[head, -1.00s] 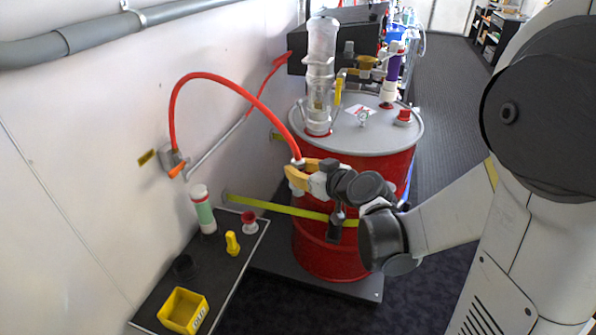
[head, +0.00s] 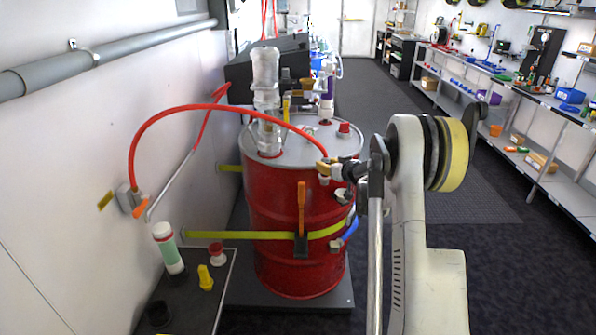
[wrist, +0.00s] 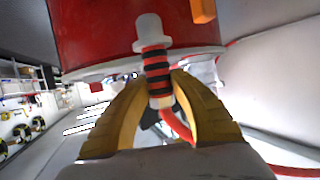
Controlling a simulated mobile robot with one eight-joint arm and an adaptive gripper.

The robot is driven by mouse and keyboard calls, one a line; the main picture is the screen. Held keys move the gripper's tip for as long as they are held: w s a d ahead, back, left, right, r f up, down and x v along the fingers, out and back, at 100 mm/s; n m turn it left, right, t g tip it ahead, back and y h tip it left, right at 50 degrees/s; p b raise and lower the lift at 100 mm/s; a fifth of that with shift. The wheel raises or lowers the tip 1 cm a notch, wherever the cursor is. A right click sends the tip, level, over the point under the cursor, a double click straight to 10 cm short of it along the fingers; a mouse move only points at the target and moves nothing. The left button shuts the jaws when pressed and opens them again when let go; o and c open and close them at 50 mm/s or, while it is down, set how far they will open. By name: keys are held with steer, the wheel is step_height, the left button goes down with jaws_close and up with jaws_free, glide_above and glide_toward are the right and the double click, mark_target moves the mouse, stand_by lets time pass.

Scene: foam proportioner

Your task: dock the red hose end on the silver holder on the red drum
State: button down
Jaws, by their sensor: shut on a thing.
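The red hose (head: 185,107) arches from the wall fitting over to my gripper (head: 326,166). My gripper is shut on the red hose end (wrist: 155,62), which has red and black bands and a pale tip. Its yellow fingers (wrist: 160,98) clasp it from both sides in the wrist view. The red drum (head: 285,215) stands left of and behind the gripper; the hose end is at its upper right side. A silver fitting (head: 342,195), perhaps the holder, sits on the drum's side just below and right of the gripper. I cannot tell whether the hose end touches the drum.
A yellow-green strap (head: 240,235) with an orange lever (head: 301,208) rings the drum. A clear column (head: 266,95) stands on the lid. A dark bench (head: 200,290) with a green-white bottle (head: 168,248) is at lower left. The floor (head: 450,190) right of the drum is clear.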

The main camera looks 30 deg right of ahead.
steer(key=d+f+m+h, duration=0.1)
steer(key=d+f, duration=0.3)
steer(key=d, duration=0.6)
steer(key=shift+a+f+b, duration=0.15)
steer(key=shift+f+b, duration=1.35)
steer(key=shift+f, duration=1.35)
steer(key=shift+b, duration=0.4)
steer(key=shift+f+b, duration=0.4)
steer(key=shift+f, duration=0.15)
steer(key=c, duration=1.6)
jaws_free()
steer(key=shift+o, duration=0.5)
steer(key=v, duration=1.1)
steer(key=shift+p, duration=0.3)
steer(key=shift+a, duration=0.1)
